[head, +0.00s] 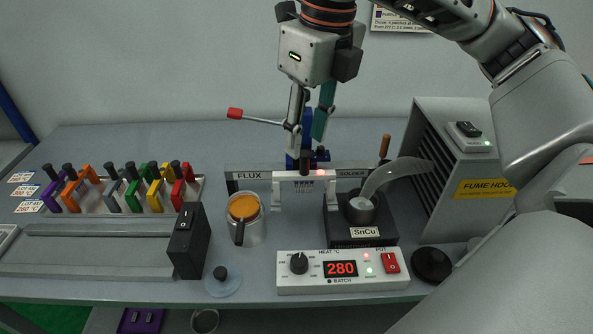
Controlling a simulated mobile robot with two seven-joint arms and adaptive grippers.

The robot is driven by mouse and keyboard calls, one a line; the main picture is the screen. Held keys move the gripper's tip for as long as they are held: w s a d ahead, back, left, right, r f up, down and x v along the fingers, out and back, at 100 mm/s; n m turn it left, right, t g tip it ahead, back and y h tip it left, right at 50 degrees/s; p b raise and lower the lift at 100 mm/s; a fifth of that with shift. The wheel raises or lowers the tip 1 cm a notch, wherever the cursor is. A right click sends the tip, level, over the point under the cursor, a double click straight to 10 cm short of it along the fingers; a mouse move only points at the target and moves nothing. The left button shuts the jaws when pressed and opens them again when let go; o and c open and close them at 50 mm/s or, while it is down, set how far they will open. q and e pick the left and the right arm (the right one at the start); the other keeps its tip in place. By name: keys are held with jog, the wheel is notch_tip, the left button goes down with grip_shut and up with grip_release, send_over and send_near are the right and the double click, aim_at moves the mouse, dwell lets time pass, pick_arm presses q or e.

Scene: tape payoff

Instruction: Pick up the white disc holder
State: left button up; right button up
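A white bracket-like holder (304,186) with two short legs hangs at the front of the rail marked FLUX and SOLDER; I take it for the white disc holder. A black knob (306,160) stands at its top middle. My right gripper (306,146) points down from above. Its two fingers are apart, one grey and one teal, with the tips close to the knob. Whether they touch it cannot be told, and no grip on it shows. A clear disc (222,289) with a black knob lies at the bench's front edge. My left gripper is out of view.
A red-tipped lever (235,113) and a blue post (307,125) stand near the fingers. A solder pot (361,209), a heat controller (343,285) and a fume hood (453,185) are to the right. A jar (245,222) and rack of coloured holders (103,185) are left.

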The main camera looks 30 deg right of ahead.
aim_at(306, 153)
jog(key=shift+f, duration=0.9)
jog(key=shift+w+d+f+b, duration=0.1)
jog(key=shift+w+f+b, duration=0.1)
jog(key=shift+f, duration=0.55)
jog(key=shift+w+d+f+b, duration=0.1)
jog(key=shift+w+f, duration=0.05)
jog(key=shift+f, duration=0.65)
jog(key=shift+w+d+f+b, duration=0.1)
jog(key=shift+w+f, duration=0.1)
jog(key=shift+f, duration=0.55)
grip_shut()
